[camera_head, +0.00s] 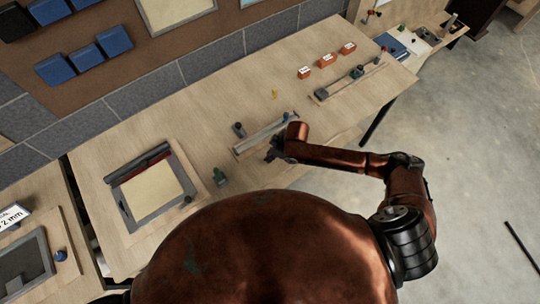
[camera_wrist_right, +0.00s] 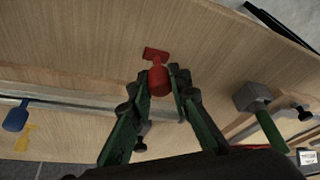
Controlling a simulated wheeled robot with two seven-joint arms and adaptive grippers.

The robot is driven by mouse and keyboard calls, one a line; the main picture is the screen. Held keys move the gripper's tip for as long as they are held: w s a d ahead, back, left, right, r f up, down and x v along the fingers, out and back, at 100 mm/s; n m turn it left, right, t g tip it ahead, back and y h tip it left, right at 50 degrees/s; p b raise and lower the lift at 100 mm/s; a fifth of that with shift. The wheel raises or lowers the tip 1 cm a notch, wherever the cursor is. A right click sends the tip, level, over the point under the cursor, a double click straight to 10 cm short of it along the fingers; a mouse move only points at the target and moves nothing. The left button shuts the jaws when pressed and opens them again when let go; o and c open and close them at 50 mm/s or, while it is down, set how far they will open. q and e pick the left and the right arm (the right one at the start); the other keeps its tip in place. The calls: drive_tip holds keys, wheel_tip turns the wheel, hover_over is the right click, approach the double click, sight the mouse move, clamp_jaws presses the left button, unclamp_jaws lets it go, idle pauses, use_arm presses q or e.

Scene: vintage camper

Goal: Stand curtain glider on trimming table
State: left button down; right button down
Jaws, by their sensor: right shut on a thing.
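A small red piece with a rounded body and a T-shaped end, which looks like the curtain glider (camera_wrist_right: 157,72), sits between the fingertips of my right gripper (camera_wrist_right: 160,88) in the right wrist view. The gripper is shut on it. In the head view my right gripper (camera_head: 273,155) is low over the front half of the wooden trimming table (camera_head: 225,130), and the glider cannot be made out there. I cannot tell whether the glider touches the tabletop. My left gripper is not in view.
A long metal rail (camera_head: 258,136) lies just behind the gripper. A blue-topped piece (camera_head: 285,116) and a yellow piece (camera_head: 274,94) are near it. A green-handled tool (camera_head: 220,177) and framed board (camera_head: 152,190) are left. Orange boxes (camera_head: 327,60) stand at the back right.

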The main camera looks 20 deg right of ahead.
drive_tip(key=shift+f, duration=0.6)
drive_tip(key=c, duration=1.8)
unclamp_jaws()
drive_tip(key=shift+f, duration=0.1)
drive_tip(key=v, duration=1.2)
